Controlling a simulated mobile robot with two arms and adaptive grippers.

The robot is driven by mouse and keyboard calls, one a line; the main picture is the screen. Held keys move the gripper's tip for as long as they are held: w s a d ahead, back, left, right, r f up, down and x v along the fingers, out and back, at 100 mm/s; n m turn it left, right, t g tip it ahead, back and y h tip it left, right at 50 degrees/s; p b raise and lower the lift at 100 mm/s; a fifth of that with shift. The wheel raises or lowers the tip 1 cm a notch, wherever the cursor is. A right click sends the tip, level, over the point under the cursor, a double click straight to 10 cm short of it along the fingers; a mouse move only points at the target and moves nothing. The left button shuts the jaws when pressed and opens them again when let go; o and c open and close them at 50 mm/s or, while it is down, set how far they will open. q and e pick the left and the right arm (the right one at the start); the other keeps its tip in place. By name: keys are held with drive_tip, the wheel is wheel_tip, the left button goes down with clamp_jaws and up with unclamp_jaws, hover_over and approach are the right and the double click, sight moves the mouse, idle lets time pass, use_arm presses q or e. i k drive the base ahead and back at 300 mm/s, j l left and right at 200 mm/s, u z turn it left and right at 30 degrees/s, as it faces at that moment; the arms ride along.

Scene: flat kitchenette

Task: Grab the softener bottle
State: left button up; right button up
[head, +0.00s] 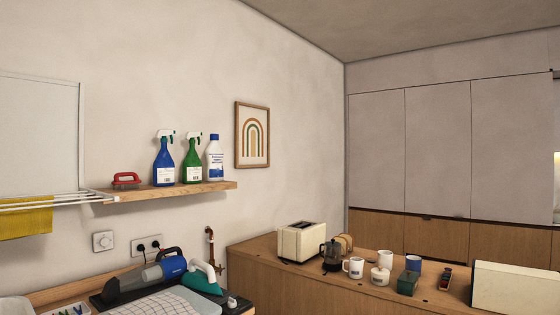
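A white bottle with a blue cap and blue label (214,160) stands upright at the right end of the wall shelf. It looks like the softener bottle, but its label is too small to read. A blue spray bottle (163,163) and a green spray bottle (192,160) stand to its left on the same shelf. Neither of my grippers is in the head view.
The wooden shelf (228,186) also holds a red-handled brush (126,179). Below is a counter with a handheld vacuum (146,275). A drying rack with a yellow cloth (25,222) is left. A toaster (301,242) and mugs (353,267) crowd the right counter.

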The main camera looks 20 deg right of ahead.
sight(215, 153)
drive_tip(key=z, duration=0.15)
drive_tip(key=i+l, duration=0.3)
drive_tip(key=i, duration=0.15)
drive_tip(key=i+l+z, duration=0.15)
drive_tip(key=i+l, duration=0.15)
drive_tip(key=i, duration=0.15)
